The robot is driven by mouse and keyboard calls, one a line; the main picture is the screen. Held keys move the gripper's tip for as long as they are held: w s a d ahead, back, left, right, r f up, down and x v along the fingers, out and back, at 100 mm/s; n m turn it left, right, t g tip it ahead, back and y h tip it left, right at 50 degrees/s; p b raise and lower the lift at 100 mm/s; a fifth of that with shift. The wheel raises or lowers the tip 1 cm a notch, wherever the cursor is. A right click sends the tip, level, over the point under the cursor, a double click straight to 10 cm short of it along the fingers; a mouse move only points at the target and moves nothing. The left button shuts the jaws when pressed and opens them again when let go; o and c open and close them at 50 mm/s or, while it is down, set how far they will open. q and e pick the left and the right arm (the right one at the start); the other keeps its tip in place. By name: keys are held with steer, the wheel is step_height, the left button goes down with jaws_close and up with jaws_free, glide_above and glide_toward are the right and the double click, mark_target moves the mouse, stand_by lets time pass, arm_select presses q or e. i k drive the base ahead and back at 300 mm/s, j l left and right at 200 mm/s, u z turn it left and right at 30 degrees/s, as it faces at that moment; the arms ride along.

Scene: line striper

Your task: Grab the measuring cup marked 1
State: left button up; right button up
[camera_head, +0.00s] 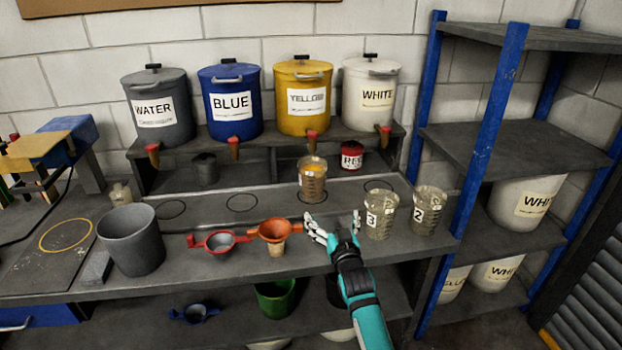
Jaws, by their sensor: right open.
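A clear measuring cup (313,182) with orange-yellow content stands upright below the yellow dispenser. It has a small white label whose mark is too small to read. Two other clear measuring cups stand to its right, one marked 3 (381,216) and one marked 2 (428,212). My right gripper (335,226) is open and empty, over the bench in front of the orange-yellow cup and left of the cup marked 3. It appears apart from the cups. My left gripper is out of view.
Dispensers labelled WATER (160,115), BLUE (230,105), YELLOW (303,100) and WHITE (371,97) stand on the raised shelf. An orange funnel (276,231), a red-handled funnel (220,242) and a grey bucket (131,243) are left of my gripper. A blue-post rack (497,110) bounds the right.

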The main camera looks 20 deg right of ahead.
mark_target(312, 180)
steer(key=i+l, duration=0.25)
steer(key=i, duration=0.25)
steer(key=i+l, duration=0.25)
steer(key=i, duration=0.2)
